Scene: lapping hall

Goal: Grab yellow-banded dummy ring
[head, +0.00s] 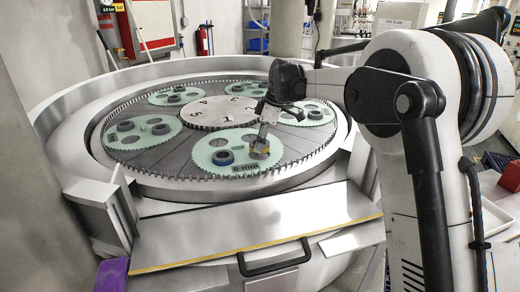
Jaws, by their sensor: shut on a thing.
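The yellow-banded dummy ring (260,151) is a small grey and yellow piece at the front green toothed carrier (238,168), right of its middle. My gripper (262,145) reaches down from the upper right and is shut on this ring. The fingers hide part of the ring. I cannot tell whether the ring still touches the carrier.
Several other green carriers with dark rings, such as the left one (141,143), lie on the grooved round plate around a numbered centre disc (208,113). A toothed rim and raised wall surround it. A flat front shelf (250,222) is bare; a purple block (111,274) sits at lower left.

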